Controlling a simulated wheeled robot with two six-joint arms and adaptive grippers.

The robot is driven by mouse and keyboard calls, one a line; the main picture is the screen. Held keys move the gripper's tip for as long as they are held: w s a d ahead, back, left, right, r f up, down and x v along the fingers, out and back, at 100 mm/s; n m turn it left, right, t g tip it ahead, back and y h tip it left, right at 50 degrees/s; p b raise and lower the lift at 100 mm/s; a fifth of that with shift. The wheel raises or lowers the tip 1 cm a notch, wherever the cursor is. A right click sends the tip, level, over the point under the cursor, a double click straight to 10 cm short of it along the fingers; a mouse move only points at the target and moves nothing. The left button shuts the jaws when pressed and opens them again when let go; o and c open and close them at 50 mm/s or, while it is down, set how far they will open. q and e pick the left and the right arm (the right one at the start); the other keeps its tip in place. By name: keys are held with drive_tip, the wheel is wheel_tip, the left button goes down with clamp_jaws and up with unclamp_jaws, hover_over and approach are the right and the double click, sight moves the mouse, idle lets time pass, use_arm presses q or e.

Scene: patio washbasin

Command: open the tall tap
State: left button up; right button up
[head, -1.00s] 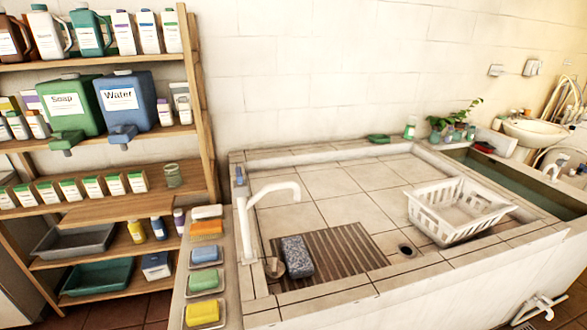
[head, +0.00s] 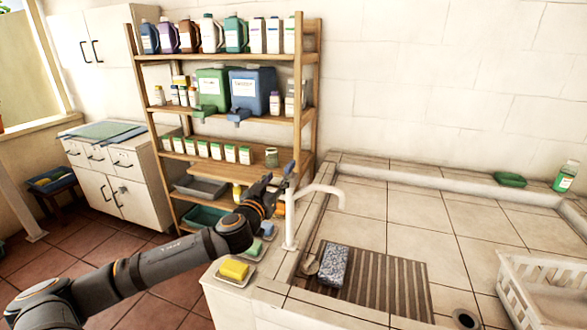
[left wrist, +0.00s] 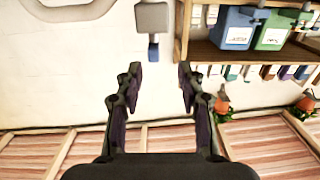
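The tall tap (head: 290,226) is a white upright post with a curved spout, at the left edge of the tiled basin. Its small blue lever sits at the post's top, partly mixed with my gripper's fingers in the head view. In the left wrist view the pale tap head (left wrist: 153,18) and the blue lever (left wrist: 153,50) show ahead, in line with the gap between my fingers. My left gripper (head: 277,180) is open and empty, close to the tap top; it also shows in the left wrist view (left wrist: 160,78). My right gripper is out of view.
A wooden shelf (head: 298,60) with bottles and jugs stands behind my left arm. A yellow sponge (head: 234,269) lies on the ledge. A speckled blue sponge (head: 333,265) rests on the ribbed drainboard (head: 400,290). A white basket (head: 530,290) stands at right.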

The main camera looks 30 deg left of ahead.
sight(290, 164)
use_arm(q)
drive_tip(key=shift+w+d+r, duration=0.1)
drive_tip(key=shift+w+d, duration=0.15)
drive_tip(key=shift+w, duration=0.8)
drive_tip(key=p+x, duration=0.2)
drive_tip(key=x, duration=0.4)
drive_tip(key=shift+w+a, duration=0.2)
drive_tip(key=shift+w, duration=0.65)
drive_tip(key=shift+c, duration=1.6)
clamp_jaws()
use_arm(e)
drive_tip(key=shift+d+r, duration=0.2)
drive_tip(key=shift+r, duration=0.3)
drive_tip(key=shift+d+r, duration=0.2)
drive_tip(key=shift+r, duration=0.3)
